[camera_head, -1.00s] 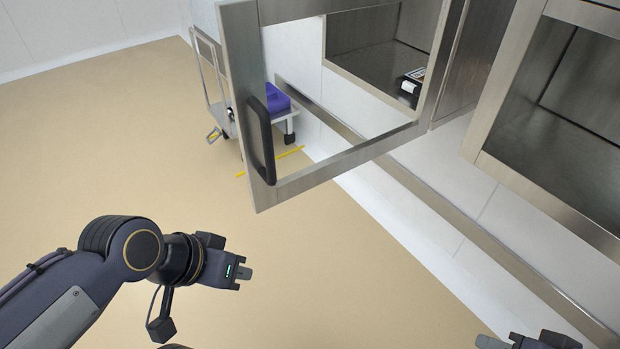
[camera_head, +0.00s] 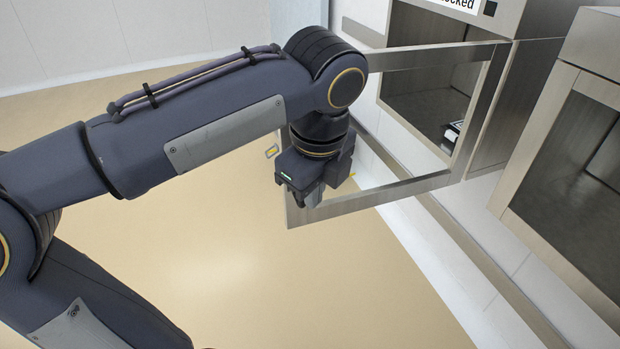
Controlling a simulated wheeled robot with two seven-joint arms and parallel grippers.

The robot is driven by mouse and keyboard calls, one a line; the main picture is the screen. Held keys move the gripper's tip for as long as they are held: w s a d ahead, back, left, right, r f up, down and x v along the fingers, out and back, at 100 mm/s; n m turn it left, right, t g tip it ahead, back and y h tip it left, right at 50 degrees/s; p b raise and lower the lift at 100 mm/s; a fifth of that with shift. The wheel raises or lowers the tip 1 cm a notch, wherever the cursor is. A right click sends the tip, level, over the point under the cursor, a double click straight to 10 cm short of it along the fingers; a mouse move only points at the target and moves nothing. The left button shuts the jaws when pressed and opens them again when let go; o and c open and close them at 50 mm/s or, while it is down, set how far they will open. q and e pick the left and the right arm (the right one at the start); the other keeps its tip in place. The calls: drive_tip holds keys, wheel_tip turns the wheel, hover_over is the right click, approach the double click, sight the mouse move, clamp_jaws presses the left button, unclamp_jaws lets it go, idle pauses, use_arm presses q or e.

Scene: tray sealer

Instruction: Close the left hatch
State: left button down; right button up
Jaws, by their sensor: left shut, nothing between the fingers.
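The left hatch (camera_head: 405,190) is a metal-framed door with a see-through middle. It stands open, swung out from the left cabinet box (camera_head: 402,115). My left gripper (camera_head: 313,200) is at the hatch's free edge, pointing down, its fingers shut with nothing between them. My left arm and gripper cover that edge and the black handle, so I cannot tell whether they touch the hatch. My right gripper is not in view.
A second cabinet with a closed, framed window door (camera_head: 532,218) stands at the right. A small black and white item (camera_head: 452,132) lies inside the left box. A partly cut-off "locked" label (camera_head: 462,4) is above. A metal rail (camera_head: 470,245) runs along the wall.

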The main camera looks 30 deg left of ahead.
use_arm(q)
wheel_tip(320, 180, up, 4)
drive_tip(key=w+d+m+y, duration=0.1)
drive_tip(key=w+d+m, duration=0.1)
drive_tip(key=m, duration=0.1)
drive_tip(key=w+a+f+p, duration=0.1)
drive_tip(key=w+a+f, duration=0.2)
drive_tip(key=f, duration=0.6)
drive_tip(key=shift+w+a+f+m, duration=0.2)
drive_tip(key=shift+a+f+m, duration=0.15)
drive_tip(key=shift+a, duration=1.05)
